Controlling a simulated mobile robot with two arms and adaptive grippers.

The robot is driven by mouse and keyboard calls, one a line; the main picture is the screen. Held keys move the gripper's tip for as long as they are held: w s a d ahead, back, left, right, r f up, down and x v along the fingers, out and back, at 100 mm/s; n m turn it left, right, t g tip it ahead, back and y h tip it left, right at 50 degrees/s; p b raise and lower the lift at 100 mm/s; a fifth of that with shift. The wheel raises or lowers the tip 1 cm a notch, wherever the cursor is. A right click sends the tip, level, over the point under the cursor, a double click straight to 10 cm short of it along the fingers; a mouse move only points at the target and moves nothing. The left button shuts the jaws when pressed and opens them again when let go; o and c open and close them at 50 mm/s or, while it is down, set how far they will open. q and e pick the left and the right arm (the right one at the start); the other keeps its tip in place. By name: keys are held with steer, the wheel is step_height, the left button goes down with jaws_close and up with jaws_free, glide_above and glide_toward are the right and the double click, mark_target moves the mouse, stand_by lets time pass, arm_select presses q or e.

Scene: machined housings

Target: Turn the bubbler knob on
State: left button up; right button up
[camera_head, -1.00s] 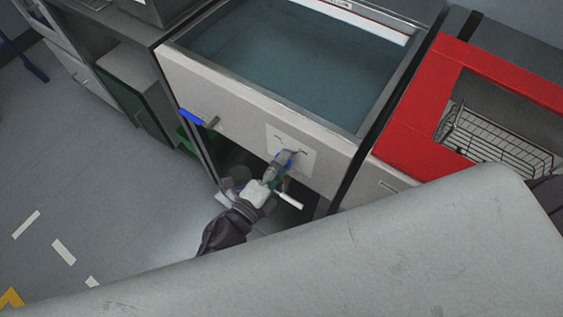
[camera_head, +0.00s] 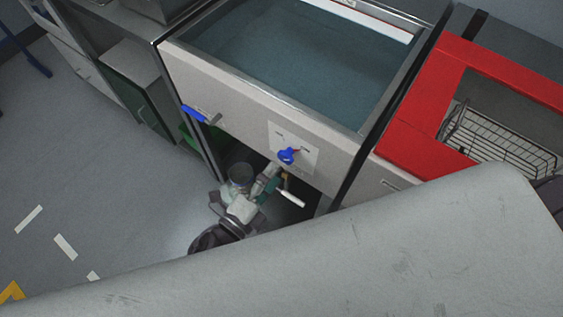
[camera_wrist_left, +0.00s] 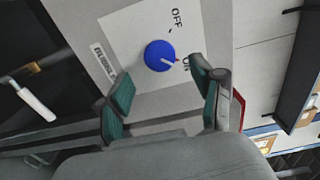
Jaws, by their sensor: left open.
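The blue round bubbler knob (camera_head: 287,155) sits on a white label plate (camera_head: 307,147) on the front panel of the water tank. In the left wrist view the knob (camera_wrist_left: 158,55) is uncovered, and its white line and red tip point toward the word ON. The word OFF stands above, further round. My left gripper (camera_head: 270,178) is just below and in front of the knob, apart from it. In the wrist view its green-padded fingers (camera_wrist_left: 163,88) are spread with nothing between them. My right gripper is not in view.
A blue-handled valve (camera_head: 196,115) is left of the label plate on the same panel. A white-handled lever (camera_head: 290,198) is under the panel, close to my left gripper. A red-framed unit with a wire basket (camera_head: 500,150) stands to the right. Open floor lies to the left.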

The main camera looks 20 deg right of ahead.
arm_select(q)
steer(key=v, duration=0.7)
steer(key=shift+s+a, duration=0.1)
steer(key=shift+a, duration=0.05)
steer(key=a+f+n+g+y, duration=0.1)
steer(key=a+f+n+y, duration=0.55)
steer(key=f, duration=0.85)
steer(key=a+f+n+g+y, duration=0.1)
steer(key=a+f+n+y, duration=0.3)
steer(key=a+f+n, duration=0.8)
steer(key=s+a+f+n+g+y, duration=0.2)
steer(key=s+a+f+n+g, duration=0.1)
steer(key=s+f, duration=0.5)
steer(key=s+a+f+n+g+y+p, duration=0.1)
steer(key=s+a+f+n+g, duration=0.2)
steer(key=s+f, duration=0.5)
steer(key=s+n+g, duration=0.1)
steer(key=s+g, duration=0.1)
steer(key=s, duration=0.5)
steer(key=shift+s+a+f+n+y, duration=0.25)
steer(key=shift+f+n+y, duration=0.1)
